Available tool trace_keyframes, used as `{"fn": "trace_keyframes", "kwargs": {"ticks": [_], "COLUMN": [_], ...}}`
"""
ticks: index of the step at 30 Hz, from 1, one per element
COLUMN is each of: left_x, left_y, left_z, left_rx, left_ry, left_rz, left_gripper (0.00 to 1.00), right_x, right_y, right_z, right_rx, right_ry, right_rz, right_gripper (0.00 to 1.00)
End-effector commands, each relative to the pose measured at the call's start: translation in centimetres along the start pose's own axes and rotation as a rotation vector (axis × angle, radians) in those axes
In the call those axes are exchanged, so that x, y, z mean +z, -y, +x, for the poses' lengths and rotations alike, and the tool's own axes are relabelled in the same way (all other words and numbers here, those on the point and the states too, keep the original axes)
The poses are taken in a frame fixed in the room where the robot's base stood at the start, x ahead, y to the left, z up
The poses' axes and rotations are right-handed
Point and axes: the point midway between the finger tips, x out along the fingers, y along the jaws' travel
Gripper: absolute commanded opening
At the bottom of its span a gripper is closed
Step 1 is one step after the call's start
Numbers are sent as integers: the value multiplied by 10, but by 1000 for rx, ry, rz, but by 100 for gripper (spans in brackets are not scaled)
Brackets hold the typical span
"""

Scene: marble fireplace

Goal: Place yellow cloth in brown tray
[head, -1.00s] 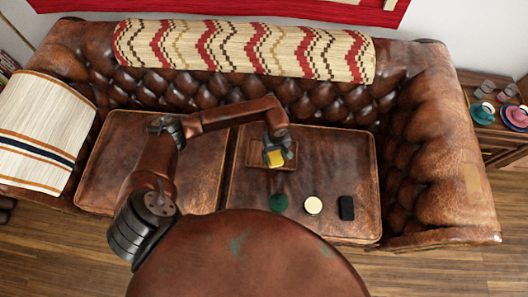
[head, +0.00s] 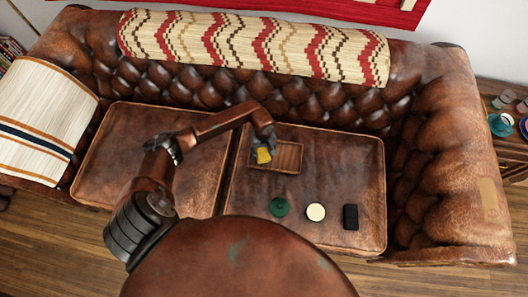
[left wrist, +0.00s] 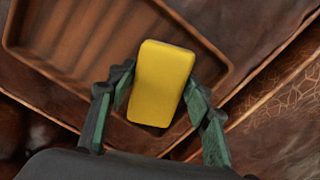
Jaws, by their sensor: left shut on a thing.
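The yellow cloth (head: 263,156) looks like a small yellow block with rounded corners. It also shows in the left wrist view (left wrist: 160,82), between the two fingers. My left gripper (head: 262,145) is shut on it; its fingers also show in the left wrist view (left wrist: 160,105). The brown tray (head: 298,158) is a shallow ribbed wooden tray on the right seat cushion. The gripper and cloth are over the tray's left part in the head view. I cannot tell whether the cloth touches the tray. In the left wrist view the tray (left wrist: 75,40) lies behind the cloth. My right gripper is not in view.
A green round thing (head: 279,207), a cream round thing (head: 316,212) and a black rectangular thing (head: 350,216) lie on the right seat cushion (head: 345,165), in front of the tray. The tufted sofa back (head: 330,102) rises behind. The left cushion (head: 110,160) is clear.

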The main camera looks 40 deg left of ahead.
Motion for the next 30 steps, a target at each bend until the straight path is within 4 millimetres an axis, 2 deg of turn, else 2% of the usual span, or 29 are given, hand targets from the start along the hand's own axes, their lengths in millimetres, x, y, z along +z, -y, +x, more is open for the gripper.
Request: {"fn": "trace_keyframes", "kwargs": {"ticks": [12, 13, 16, 26, 28, 30], "left_x": [-1, -1, -1, 0, -1, -2], "left_y": [0, 0, 0, 0, 0, 0], "left_z": [2, 2, 1, 0, -5, -18], "left_rx": [1, 1, 1, 1, 2, 3], "left_ry": [-2, -1, -1, -1, -2, -5], "left_rz": [0, 0, 0, 0, 0, 1], "left_gripper": [27, 48, 54, 54, 54, 54], "right_x": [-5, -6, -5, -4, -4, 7], "right_y": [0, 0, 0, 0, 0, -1], "right_z": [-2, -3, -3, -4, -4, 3], "right_rx": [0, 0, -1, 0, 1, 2], "right_ry": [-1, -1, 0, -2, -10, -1], "right_rz": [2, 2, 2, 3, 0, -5], "right_gripper": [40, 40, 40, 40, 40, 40]}}
